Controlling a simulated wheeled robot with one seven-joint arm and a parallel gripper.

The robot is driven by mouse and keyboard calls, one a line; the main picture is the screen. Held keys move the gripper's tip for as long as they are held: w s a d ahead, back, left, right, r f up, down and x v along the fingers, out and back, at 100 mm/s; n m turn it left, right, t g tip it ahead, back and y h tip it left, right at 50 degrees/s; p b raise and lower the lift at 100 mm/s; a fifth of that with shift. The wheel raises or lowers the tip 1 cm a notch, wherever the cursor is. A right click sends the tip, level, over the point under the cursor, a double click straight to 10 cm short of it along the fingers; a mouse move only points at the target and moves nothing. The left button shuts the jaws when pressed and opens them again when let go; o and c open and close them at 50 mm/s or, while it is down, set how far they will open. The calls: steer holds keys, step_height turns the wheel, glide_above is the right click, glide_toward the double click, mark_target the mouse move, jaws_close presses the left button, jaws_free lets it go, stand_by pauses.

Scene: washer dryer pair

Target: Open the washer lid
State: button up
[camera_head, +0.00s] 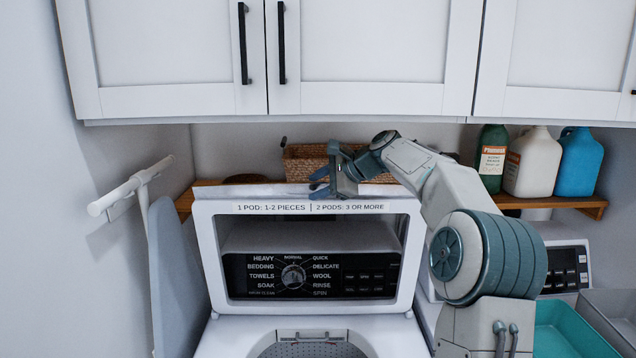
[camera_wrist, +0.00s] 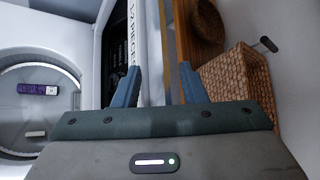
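The white washer lid (camera_head: 203,250) stands raised and roughly upright at the back of the washer (camera_head: 215,340). The control panel (camera_head: 330,275) shows through its window. The round tub opening (camera_head: 310,350) is uncovered in front. My gripper (camera_head: 318,181) is at the lid's top edge, near its middle. In the wrist view the two blue fingers of my gripper (camera_wrist: 158,78) are apart, with the lid's edge (camera_wrist: 153,55) appearing between them. I cannot tell whether either finger touches the lid. The tub (camera_wrist: 35,110) also shows open at the left of the wrist view.
A wooden shelf (camera_head: 560,203) behind holds a wicker basket (camera_head: 305,165) and several bottles at right. White cabinets (camera_head: 370,55) hang above. An ironing board (camera_head: 172,280) stands at left. A teal bin (camera_head: 565,330) is at right.

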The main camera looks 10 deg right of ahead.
jaws_close()
steer(key=s+a+f+t+b, duration=0.1)
steer(key=s+b, duration=0.6)
steer(key=b, duration=0.4)
steer(key=shift+a+f+n, duration=0.2)
steer(key=shift+a+n, duration=0.05)
steer(key=shift+n, duration=0.15)
jaws_free()
steer(key=shift+d, duration=0.1)
steer(key=b+v, duration=0.1)
steer(key=v, duration=1.2)
steer(key=shift+s+b, duration=0.3)
steer(key=shift+s, duration=0.15)
